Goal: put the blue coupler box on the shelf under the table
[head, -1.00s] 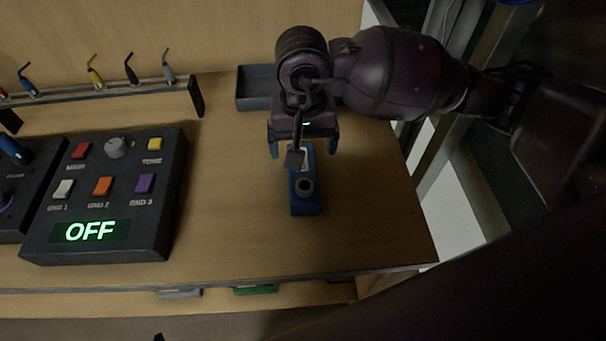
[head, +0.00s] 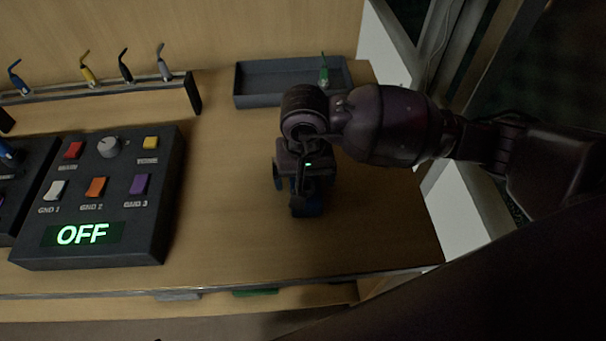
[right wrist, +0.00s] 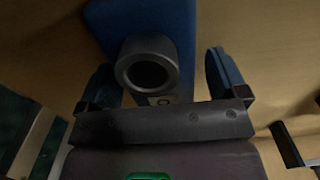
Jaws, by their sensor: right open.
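The blue coupler box (head: 309,209) stands on the table, mostly hidden under my right gripper in the head view. My right gripper (head: 303,186) is directly over it, pointing down and open. In the right wrist view the box (right wrist: 110,22) fills the top middle, with its round grey socket (right wrist: 148,68) between the two spread blue fingers of my right gripper (right wrist: 162,78). I cannot tell whether the fingers touch it. The shelf under the table (head: 110,308) shows as a wooden strip below the front edge. My left gripper is not in view.
A control box (head: 100,200) reading OFF stands left on the table (head: 225,240). A grey tray (head: 265,98) holding a green-tipped item (head: 323,72) is at the back. A rack (head: 110,88) with several coloured hooks is back left. A green item (head: 255,293) and a grey item (head: 178,296) lie on the shelf.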

